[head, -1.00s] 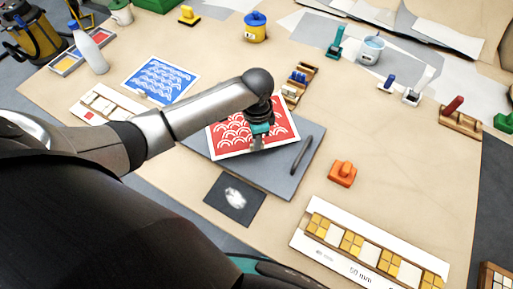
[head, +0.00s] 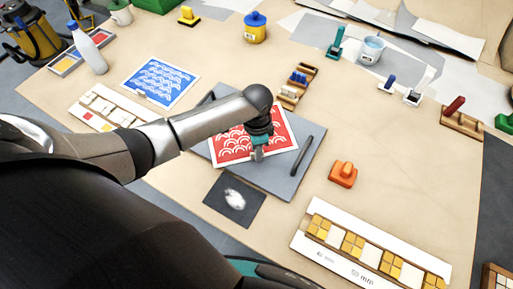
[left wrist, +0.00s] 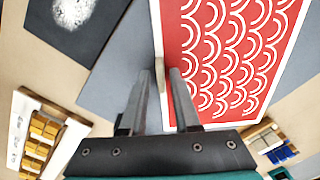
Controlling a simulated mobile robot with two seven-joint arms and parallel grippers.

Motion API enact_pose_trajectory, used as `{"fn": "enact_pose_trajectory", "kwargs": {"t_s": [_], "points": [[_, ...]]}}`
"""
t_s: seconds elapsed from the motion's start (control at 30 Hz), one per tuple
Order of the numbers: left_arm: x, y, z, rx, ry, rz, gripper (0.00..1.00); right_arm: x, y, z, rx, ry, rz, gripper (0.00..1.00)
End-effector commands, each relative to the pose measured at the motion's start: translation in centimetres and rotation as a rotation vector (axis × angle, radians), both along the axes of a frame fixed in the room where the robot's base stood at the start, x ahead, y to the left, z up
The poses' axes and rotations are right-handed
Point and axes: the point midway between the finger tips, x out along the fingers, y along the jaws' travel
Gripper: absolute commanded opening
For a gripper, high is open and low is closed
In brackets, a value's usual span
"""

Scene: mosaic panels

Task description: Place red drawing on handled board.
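The red drawing (head: 232,147), a card with white arcs and a pale border, lies over the grey handled board (head: 270,183). It looks flat on the board, with its left corner near the board's left edge. The board's dark handle (head: 303,156) is clear to its right. My left gripper (head: 258,154) is at the drawing's near edge. In the left wrist view the red drawing (left wrist: 225,55) has a small pale tab (left wrist: 159,75) between my left fingertips (left wrist: 162,78), with narrow gaps beside it. The fingers look slightly open. My right gripper is not visible.
A blue drawing (head: 160,82) lies left of the board. A dark square with a white patch (head: 234,201) is in front, an orange block (head: 343,174) to the right. A tile strip (head: 370,250) lies at the near right. Table right of the board is mostly free.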

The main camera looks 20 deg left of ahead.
Motion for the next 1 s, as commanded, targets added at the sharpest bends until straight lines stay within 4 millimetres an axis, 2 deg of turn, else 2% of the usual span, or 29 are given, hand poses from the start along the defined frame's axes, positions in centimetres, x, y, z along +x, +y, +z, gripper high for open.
{"fn": "enact_pose_trajectory", "kwargs": {"t_s": [0.3, 0.47, 0.8, 1.0], "points": [[0.0, 0.0, 0.1, 0.000, 0.000, 0.000, 0.39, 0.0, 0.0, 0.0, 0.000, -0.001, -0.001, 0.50], [0.1, 0.0, 1.4, 0.000, -0.003, 0.000, 0.39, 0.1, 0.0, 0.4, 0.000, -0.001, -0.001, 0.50], [0.1, 0.0, 8.3, -0.001, -0.005, -0.001, 0.39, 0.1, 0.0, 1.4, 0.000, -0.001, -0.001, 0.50], [0.1, -0.1, 11.3, -0.001, -0.002, 0.000, 0.39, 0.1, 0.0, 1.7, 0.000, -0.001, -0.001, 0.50]]}}
